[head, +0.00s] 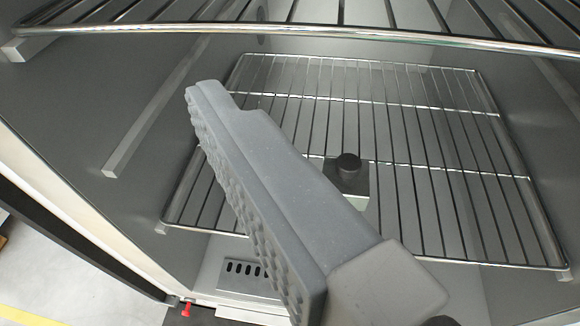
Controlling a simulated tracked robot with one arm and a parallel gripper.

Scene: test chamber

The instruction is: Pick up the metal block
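The metal block (361,191) stands on the lower wire shelf (425,168) inside the chamber. It is small and grey with a dark top and a round black knob (348,163) on it. One large grey finger of my gripper (262,185) crosses the middle of the view and hides the block's left and lower parts. The finger's bumpy pad faces left with nothing against it. The other finger is out of view. The finger tip is above and left of the block in the picture, and I see no hold on the block.
An upper wire shelf (300,32) spans the top of the view above the lower one. A side rail (150,115) runs along the left wall. A slotted plate (245,278) is at the bottom. The lower shelf around the block looks otherwise empty. Floor shows outside at lower left.

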